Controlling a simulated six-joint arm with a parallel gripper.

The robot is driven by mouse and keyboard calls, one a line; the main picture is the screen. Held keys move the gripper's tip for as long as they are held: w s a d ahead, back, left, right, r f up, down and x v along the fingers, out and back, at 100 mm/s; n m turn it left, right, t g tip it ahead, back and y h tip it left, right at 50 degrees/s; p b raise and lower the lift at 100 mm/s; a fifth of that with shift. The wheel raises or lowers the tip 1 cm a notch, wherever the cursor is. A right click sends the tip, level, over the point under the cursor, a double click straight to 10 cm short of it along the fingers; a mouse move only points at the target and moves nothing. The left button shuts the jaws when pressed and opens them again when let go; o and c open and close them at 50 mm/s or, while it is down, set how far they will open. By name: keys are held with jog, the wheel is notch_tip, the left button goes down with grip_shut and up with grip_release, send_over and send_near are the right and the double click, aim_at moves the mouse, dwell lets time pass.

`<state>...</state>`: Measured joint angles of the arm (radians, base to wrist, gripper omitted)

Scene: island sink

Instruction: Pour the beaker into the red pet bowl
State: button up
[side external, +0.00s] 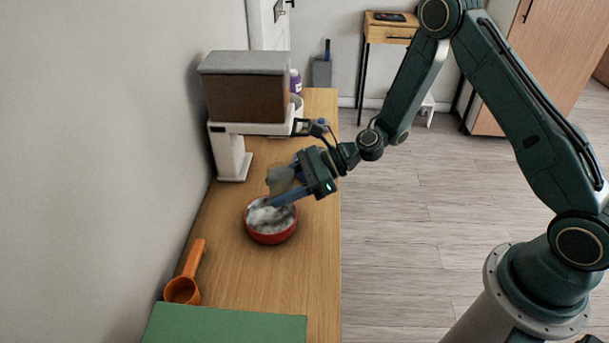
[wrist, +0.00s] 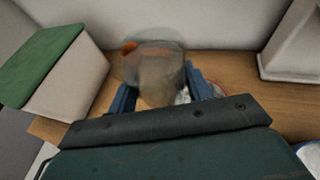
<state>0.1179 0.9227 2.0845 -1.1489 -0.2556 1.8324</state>
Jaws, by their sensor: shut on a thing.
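The red pet bowl (side external: 270,237) stands on the wooden counter, its inside mottled white and grey. In the wrist view a bit of its red rim (wrist: 221,90) shows beside the right finger; the rest is hidden. My gripper (side external: 288,183) is shut on the clear, greyish beaker (side external: 279,180) and holds it just above the bowl's far side. In the wrist view the beaker (wrist: 152,68) sits between the blue fingers of my gripper (wrist: 160,90). I cannot tell its exact tilt or whether anything flows from it.
An orange scoop (side external: 185,285) and a green-topped box (side external: 225,325) lie at the near end. A grey-and-brown machine (side external: 245,90) on a white stand is at the back, with a purple-labelled container (side external: 295,82) beside it. The wall borders the counter's left; bare wood lies around the bowl.

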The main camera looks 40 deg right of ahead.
jog(key=w+d+f, duration=0.2)
jog(key=d, duration=0.1)
jog(key=w+d+f, duration=0.3)
jog(key=d, duration=0.1)
jog(key=w+d+f, duration=0.2)
jog(key=d+f, duration=0.1)
jog(key=d, duration=0.1)
jog(key=shift+w+d+f, duration=0.15)
jog(key=shift+w, duration=0.15)
jog(key=shift+w+d+f, duration=0.25)
jog(key=shift+d+f, duration=0.25)
jog(key=shift+d, duration=0.2)
jog(key=shift+a+f+h, duration=0.1)
jog(key=shift+a+h, duration=0.05)
jog(key=shift+h, duration=0.15)
jog(key=shift+s+a+f+n+h, duration=0.15)
jog(key=shift+a+f+n+h, duration=0.3)
jog(key=shift+h, duration=0.25)
jog(key=shift+a+r+n+h, duration=0.25)
jog(key=shift+a+r+h, duration=0.1)
jog(key=shift+r+h, duration=0.35)
jog(key=shift+s+a+r, duration=0.1)
jog(key=shift+r, duration=0.05)
jog(key=shift+s+a+r+n+h, duration=0.1)
jog(key=shift+a+r+n+h, duration=0.3)
jog(key=shift+r+h, duration=0.45)
jog(key=shift+s+a+h, duration=0.15)
jog(key=shift+a+h, duration=0.55)
jog(key=shift+h, duration=0.05)
